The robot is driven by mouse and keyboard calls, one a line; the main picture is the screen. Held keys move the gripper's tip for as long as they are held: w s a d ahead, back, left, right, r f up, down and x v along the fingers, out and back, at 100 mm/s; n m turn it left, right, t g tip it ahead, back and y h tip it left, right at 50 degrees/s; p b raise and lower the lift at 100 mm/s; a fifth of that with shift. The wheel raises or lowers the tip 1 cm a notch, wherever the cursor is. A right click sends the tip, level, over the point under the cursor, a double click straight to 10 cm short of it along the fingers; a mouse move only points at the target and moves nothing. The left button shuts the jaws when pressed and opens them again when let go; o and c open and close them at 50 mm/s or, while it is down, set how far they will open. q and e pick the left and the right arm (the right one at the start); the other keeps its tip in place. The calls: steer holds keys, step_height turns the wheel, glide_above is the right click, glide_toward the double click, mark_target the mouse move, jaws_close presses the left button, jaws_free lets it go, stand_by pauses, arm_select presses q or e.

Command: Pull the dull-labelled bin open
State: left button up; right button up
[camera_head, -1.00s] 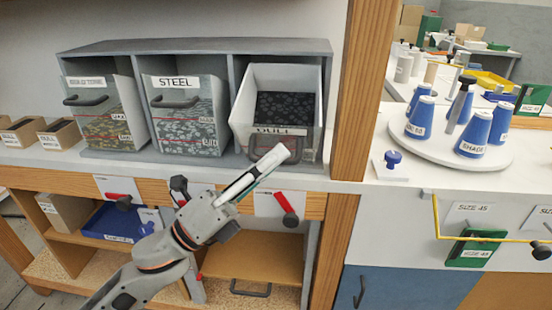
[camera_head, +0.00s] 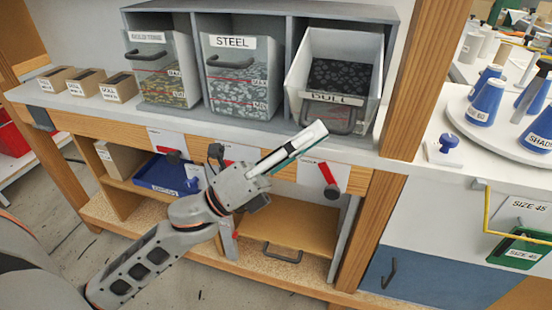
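The bin labelled DULL (camera_head: 375,95) is the rightmost of the bins in the grey rack. Its front leans out, its top is open, and dark speckled contents show inside. Its dark handle (camera_head: 342,121) is below the label on the front. My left gripper (camera_head: 318,130) points up and right, its pale tips just left of and below this handle in the picture. I see no grip on the handle; contact cannot be told. The fingers show nearly edge-on, so their opening is unclear. My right gripper is not in view.
The STEEL bin (camera_head: 232,82) and another labelled bin (camera_head: 160,75) stand to the left in the rack. Small boxes (camera_head: 118,88) line the counter's left. A red-handled tool (camera_head: 328,180) hangs below the counter edge. A wooden post (camera_head: 425,75) stands right of the rack.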

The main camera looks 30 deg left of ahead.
arm_select(q)
steer(key=v, duration=0.9)
